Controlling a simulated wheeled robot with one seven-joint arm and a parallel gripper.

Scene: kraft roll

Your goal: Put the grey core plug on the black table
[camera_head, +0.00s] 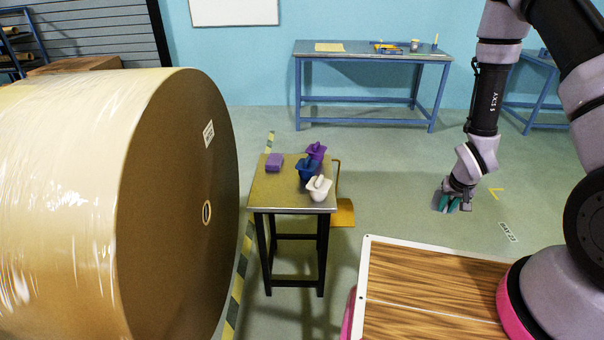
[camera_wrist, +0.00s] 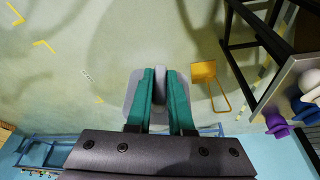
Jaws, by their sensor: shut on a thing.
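My gripper (camera_head: 453,204) hangs over open floor at the right in the head view. In the wrist view its teal fingers (camera_wrist: 158,100) are shut on the grey core plug (camera_wrist: 132,92), whose flange spreads out beyond the fingers. In the head view the plug (camera_head: 438,201) is mostly hidden by the fingers. The black table (camera_head: 265,200), with black legs and a dull yellowish top, stands left of my gripper, well apart from it. Its edge shows at the right of the wrist view (camera_wrist: 283,85).
A huge wrapped roll (camera_head: 180,200) stands left. A yellow dustpan-like object (camera_head: 343,213) is on the floor. A blue workbench (camera_head: 370,58) stands behind.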

